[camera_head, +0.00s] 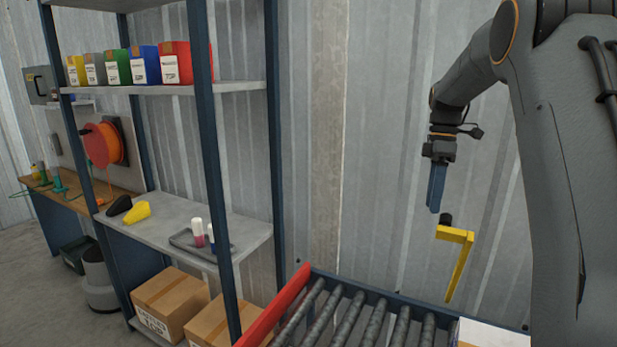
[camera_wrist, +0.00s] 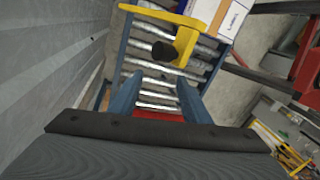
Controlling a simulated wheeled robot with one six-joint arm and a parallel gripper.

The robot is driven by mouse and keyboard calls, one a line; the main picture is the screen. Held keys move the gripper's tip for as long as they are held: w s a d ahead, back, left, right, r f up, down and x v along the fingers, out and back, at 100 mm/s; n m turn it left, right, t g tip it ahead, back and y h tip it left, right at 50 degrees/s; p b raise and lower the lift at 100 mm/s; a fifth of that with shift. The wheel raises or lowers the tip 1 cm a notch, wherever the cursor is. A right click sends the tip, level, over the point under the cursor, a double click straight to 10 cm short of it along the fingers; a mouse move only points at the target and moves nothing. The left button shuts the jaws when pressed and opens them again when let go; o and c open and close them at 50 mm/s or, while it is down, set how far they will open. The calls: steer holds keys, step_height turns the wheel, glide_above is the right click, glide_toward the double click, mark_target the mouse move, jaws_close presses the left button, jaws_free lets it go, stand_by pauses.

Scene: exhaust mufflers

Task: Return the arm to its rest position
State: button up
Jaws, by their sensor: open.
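My gripper (camera_head: 436,188) hangs from my arm on the right of the head view, with its blue fingers pointing down. It is empty and sits above the roller conveyor, in front of the corrugated wall. In the wrist view my gripper (camera_wrist: 159,100) shows two blue fingers spread apart with nothing between them. A yellow bracket with a black knob (camera_head: 455,240) is just below and right of the fingertips in the head view, apart from them. The yellow bracket also shows in the wrist view (camera_wrist: 180,22), beyond the fingers.
A roller conveyor (camera_head: 345,318) with a red end lies below. A white labelled box (camera_wrist: 222,14) sits on it. A shelf rack (camera_head: 205,140) with coloured bins, a tray and cardboard boxes stands left. The corrugated wall (camera_head: 390,120) is close behind my gripper.

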steer(key=s+a+f+m+t, duration=0.1)
steer(key=s+a+f+m, duration=0.3)
steer(key=s, duration=0.5)
steer(key=s+a+f+m+t, duration=0.1)
steer(key=s+a+f+m, duration=0.4)
steer(key=s, duration=0.4)
steer(key=s+a+f+m+t+h, duration=0.1)
steer(key=s+a+f+m, duration=0.3)
steer(key=s, duration=0.5)
steer(key=shift+s+a+f+m+t, duration=0.25)
steer(key=shift+a+f+m+t, duration=0.15)
steer(key=shift+a+m, duration=0.5)
steer(key=shift+a, duration=0.15)
